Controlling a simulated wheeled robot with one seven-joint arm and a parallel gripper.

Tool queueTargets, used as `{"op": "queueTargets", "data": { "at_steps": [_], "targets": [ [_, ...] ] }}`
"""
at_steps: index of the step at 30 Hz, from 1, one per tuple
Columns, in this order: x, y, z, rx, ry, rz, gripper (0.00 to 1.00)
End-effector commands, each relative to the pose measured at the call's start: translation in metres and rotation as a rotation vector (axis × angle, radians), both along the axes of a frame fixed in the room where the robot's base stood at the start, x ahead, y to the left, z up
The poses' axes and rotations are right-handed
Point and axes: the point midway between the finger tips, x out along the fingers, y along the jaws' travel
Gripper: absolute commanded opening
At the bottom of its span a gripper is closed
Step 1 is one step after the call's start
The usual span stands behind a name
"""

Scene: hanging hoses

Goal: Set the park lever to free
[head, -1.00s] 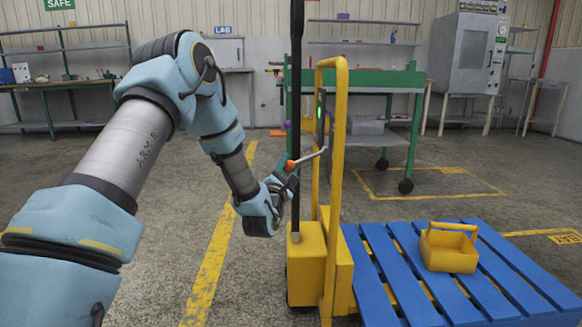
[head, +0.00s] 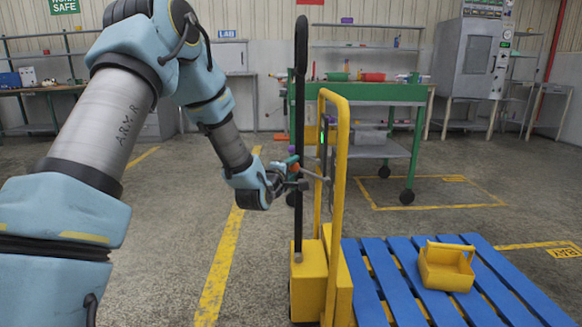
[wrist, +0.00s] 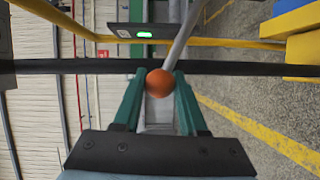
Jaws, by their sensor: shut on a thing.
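The park lever (head: 314,175) is a thin grey rod with an orange ball knob on the yellow pallet truck (head: 338,200). In the wrist view the orange knob (wrist: 160,82) sits between the green fingertips of my gripper (wrist: 152,84), which is shut on it. The grey rod (wrist: 183,35) runs up from the knob towards a dark panel (wrist: 128,33) with a lit green light. In the head view my gripper (head: 294,171) is left of the yellow frame, close to the black tiller bar, and mostly covers the knob.
The black tiller bar (head: 300,90) stands close by my fingers. A blue pallet (head: 400,285) with a yellow tool tray (head: 447,268) lies at the right. A green workbench (head: 375,92) stands behind. The floor (head: 165,225) left of the truck is open.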

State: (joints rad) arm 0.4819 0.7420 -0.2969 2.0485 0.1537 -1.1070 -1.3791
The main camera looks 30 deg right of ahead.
Motion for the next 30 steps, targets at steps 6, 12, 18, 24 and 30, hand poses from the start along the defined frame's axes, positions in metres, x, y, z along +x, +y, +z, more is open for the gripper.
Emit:
{"op": "queueTargets", "data": {
  "at_steps": [6, 12, 18, 24, 30],
  "targets": [
    [-0.0027, -0.0052, 0.0115, 0.082, -0.039, -0.002, 0.00],
    [-0.0039, -0.0074, 0.0136, 0.119, -0.056, -0.002, 0.00],
    [-0.0041, -0.0080, 0.0137, 0.126, -0.059, -0.002, 0.00],
    [-0.0041, -0.0084, 0.0142, 0.125, -0.060, -0.003, 0.00],
    [-0.0040, -0.0081, 0.0143, 0.124, -0.060, -0.002, 0.59]
  ]
}}
